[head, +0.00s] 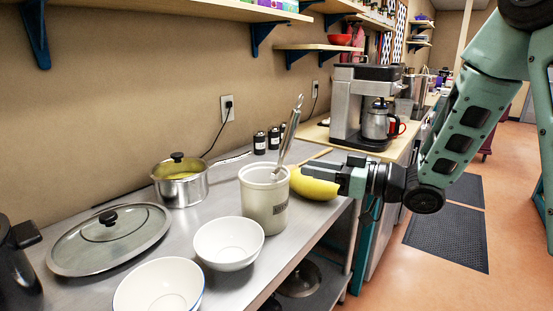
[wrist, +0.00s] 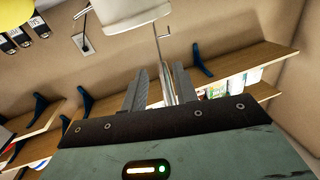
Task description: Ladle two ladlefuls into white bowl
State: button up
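A metal ladle handle (head: 290,130) stands tilted out of a cream crock (head: 264,205); its lower end is hidden inside. My gripper (head: 308,172) is just right of the crock's rim, pointing left. In the wrist view its two fingers (wrist: 160,88) are apart, with the thin handle (wrist: 158,50) lined up between them; I see no clear contact. A plain white bowl (head: 229,243) sits in front of the crock. A second white bowl (head: 160,287) with a blue rim is nearer. A steel pot (head: 180,188) with yellow contents stands behind, left of the crock.
A glass lid (head: 110,238) lies on the steel counter left of the bowls. A yellow object (head: 315,187) is behind and below my gripper. Small dark jars (head: 268,140) stand by the wall. A coffee maker (head: 364,105) is at the back right. Shelves hang above.

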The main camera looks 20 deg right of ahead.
jog(key=p+x, duration=0.1)
jog(key=x, duration=0.9)
jog(key=shift+w+a+p, duration=0.2)
jog(key=shift+p, duration=0.1)
grip_shut()
jog(key=shift+r, duration=0.1)
dwell(1.2)
jog(key=shift+r+p, duration=1.1)
jog(key=shift+r, duration=0.45)
